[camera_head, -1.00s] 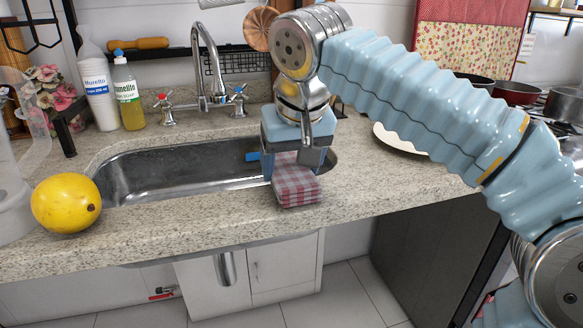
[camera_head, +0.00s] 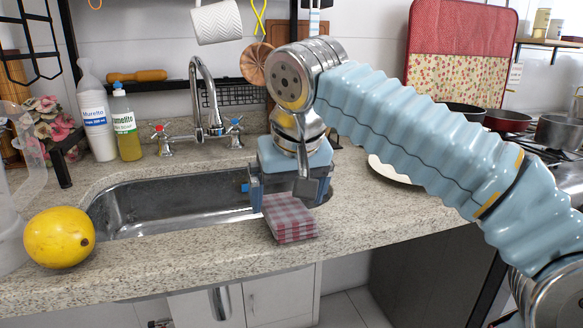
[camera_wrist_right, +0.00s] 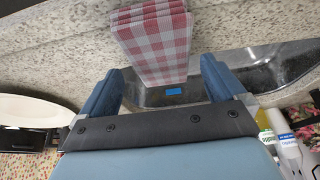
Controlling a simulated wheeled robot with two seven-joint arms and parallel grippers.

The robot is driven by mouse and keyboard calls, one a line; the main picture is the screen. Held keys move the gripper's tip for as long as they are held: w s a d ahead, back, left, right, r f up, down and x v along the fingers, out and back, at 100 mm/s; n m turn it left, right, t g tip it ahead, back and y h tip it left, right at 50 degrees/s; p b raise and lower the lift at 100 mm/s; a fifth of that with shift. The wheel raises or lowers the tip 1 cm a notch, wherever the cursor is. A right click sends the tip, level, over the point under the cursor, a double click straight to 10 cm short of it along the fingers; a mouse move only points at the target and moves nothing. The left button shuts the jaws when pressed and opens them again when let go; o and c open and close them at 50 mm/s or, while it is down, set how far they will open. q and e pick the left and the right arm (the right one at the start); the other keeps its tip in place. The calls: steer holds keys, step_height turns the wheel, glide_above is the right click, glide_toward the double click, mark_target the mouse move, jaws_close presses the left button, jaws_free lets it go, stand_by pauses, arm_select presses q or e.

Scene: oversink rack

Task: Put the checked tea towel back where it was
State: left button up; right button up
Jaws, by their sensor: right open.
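The red-and-white checked tea towel (camera_head: 290,218) lies folded on the counter at the front edge of the sink, partly over the sink's rim. It also shows in the right wrist view (camera_wrist_right: 152,38), beyond and between the fingertips. My right gripper (camera_head: 288,192) is just behind and above the towel, over the sink, pointing down. Its two blue fingers stand wide apart with nothing held between them, as the right wrist view (camera_wrist_right: 162,68) also shows. Whether a finger touches the towel I cannot tell. My left gripper is not in view.
The steel sink (camera_head: 150,210) lies behind the towel, with the tap (camera_head: 205,105) at its back. A yellow fruit (camera_head: 60,237) sits on the counter at left. Bottles (camera_head: 126,125) stand behind. A white plate (camera_head: 388,172) lies right of the sink.

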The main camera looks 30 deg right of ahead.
steer(key=p+v, duration=0.1)
steer(key=v, duration=1)
steer(key=shift+a+f, duration=0.1)
steer(key=shift+f, duration=0.1)
